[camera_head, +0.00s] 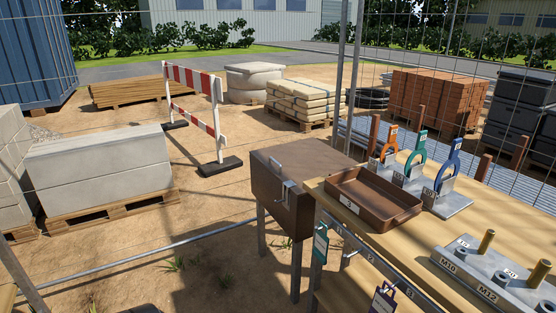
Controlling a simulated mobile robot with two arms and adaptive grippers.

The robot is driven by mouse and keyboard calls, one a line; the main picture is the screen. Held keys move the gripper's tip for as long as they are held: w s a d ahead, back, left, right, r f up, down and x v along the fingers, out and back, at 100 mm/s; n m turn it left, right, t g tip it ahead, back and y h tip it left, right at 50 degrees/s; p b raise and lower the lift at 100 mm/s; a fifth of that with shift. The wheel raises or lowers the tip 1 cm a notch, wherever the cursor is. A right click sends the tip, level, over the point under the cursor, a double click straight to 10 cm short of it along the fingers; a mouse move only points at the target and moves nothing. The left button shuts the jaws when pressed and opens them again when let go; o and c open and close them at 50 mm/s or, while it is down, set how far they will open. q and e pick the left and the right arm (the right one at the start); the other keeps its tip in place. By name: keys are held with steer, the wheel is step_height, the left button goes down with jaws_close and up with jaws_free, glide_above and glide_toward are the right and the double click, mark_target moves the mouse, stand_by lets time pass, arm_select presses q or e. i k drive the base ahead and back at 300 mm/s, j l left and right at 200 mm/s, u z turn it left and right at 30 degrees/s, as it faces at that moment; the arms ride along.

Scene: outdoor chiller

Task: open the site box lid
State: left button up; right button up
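The site box (284,205) is a brown box on grey metal legs, left of the wooden workbench. Its flat top (310,158) looks closed, and no gap shows along the edge. Neither of my grippers is in view. The inside of the box is hidden.
The workbench (440,233) stands close at the right, with a brown tray (372,203), coloured shackles on stands (418,170) and a bolt block (490,275). Tags hang from its front edge. A red-white barrier (196,95) stands behind.

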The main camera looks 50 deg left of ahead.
mark_target(293, 163)
steer(key=u, duration=1.4)
steer(key=i+j, duration=0.2)
